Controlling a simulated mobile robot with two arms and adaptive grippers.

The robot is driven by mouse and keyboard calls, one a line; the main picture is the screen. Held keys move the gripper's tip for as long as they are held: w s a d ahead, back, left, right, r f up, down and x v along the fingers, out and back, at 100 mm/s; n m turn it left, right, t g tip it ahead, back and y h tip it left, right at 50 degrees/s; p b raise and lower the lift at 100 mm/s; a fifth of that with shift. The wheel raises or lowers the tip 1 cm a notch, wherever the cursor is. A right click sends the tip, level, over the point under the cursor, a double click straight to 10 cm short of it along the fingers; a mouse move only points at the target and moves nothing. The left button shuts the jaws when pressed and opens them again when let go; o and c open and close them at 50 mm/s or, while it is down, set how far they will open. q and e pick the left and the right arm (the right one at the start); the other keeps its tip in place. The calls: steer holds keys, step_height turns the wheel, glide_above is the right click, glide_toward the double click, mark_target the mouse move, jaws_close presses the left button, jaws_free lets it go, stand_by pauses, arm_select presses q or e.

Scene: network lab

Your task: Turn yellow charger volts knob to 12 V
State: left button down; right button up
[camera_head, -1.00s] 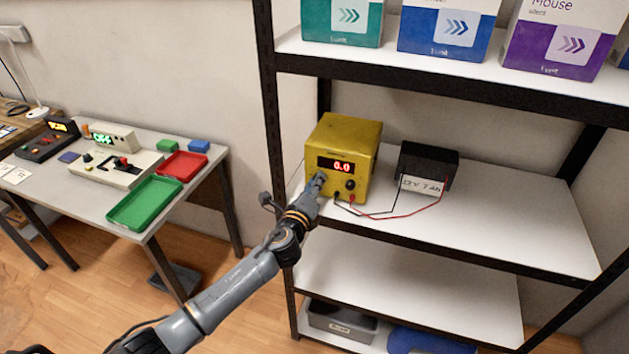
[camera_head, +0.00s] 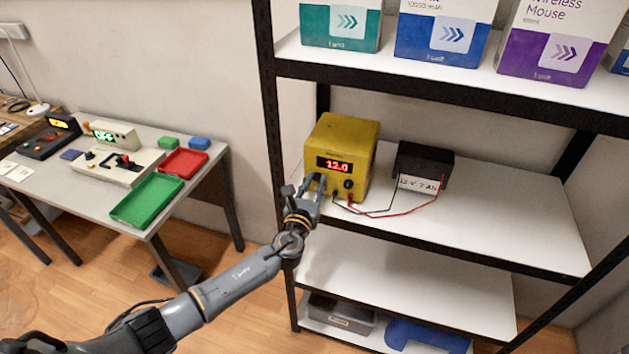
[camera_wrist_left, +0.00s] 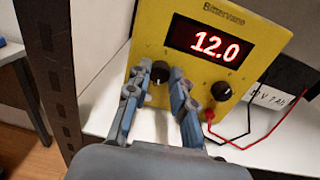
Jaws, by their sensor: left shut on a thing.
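The yellow charger (camera_head: 355,145) stands on the middle shelf, its red display reading 12.0. The display also shows large in the left wrist view (camera_wrist_left: 207,43). Two black knobs sit below the display. The left knob (camera_wrist_left: 160,72) is between the fingertips of my left gripper (camera_wrist_left: 159,78), which is shut on it. In the head view my left gripper (camera_head: 316,183) reaches the charger's lower left front and hides that knob. The right knob (camera_wrist_left: 221,91) is free, just right of the fingers. The knob labels are too small to read. My right gripper is not in view.
A black battery (camera_head: 424,165) stands right of the charger, linked by red and black leads that run close to my gripper. A dark shelf post (camera_wrist_left: 45,60) is close on the left. Boxes (camera_head: 440,35) fill the shelf above. A grey table (camera_head: 110,205) stands left.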

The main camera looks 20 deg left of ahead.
arm_select(q)
steer(key=shift+m, duration=0.8)
steer(key=c, duration=1.1)
jaws_free()
steer(key=shift+c, duration=0.2)
steer(key=s, duration=1.2)
steer(key=shift+d, duration=0.2)
steer(key=shift+f, duration=0.1)
